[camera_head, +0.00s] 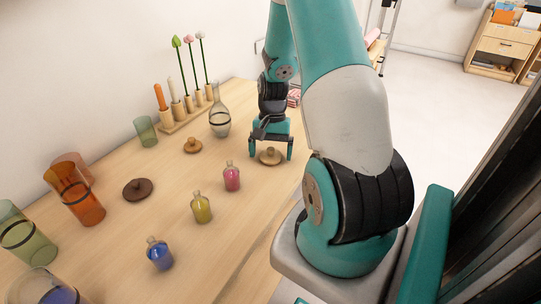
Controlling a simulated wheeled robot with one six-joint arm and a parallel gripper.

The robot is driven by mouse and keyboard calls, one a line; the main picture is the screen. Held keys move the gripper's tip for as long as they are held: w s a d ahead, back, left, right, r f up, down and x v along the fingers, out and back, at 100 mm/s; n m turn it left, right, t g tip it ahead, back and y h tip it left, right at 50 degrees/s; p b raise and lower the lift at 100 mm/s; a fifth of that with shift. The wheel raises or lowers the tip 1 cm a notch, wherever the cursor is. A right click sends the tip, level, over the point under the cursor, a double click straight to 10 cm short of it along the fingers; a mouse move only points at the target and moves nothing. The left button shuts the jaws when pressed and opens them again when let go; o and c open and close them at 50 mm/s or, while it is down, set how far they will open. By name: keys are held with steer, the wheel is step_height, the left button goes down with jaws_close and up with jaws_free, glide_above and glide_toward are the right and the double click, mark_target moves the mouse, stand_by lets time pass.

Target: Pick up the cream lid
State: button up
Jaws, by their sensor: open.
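The palest of the lids, a cream-tan round lid with a small knob (270,158), lies on the wooden table near its right edge. My gripper (271,154) points down over this lid. Its two teal fingers are apart, one to the left and one to the right of the lid. The lid shows between and in front of the fingers, and nothing is visibly gripped. I cannot tell whether the fingers touch it or how high the fingertips are.
An orange-brown lid (192,147) and a dark brown lid (138,190) lie further left. A clear flask (220,118) stands left of my gripper. Pink (231,179), yellow (201,209) and blue (160,255) bottles stand nearer. A wooden rack (188,116) stands behind; coloured glasses (80,200) stand left.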

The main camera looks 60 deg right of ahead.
steer(key=shift+f, duration=0.1)
steer(key=shift+c, duration=0.3)
steer(key=c, duration=0.9)
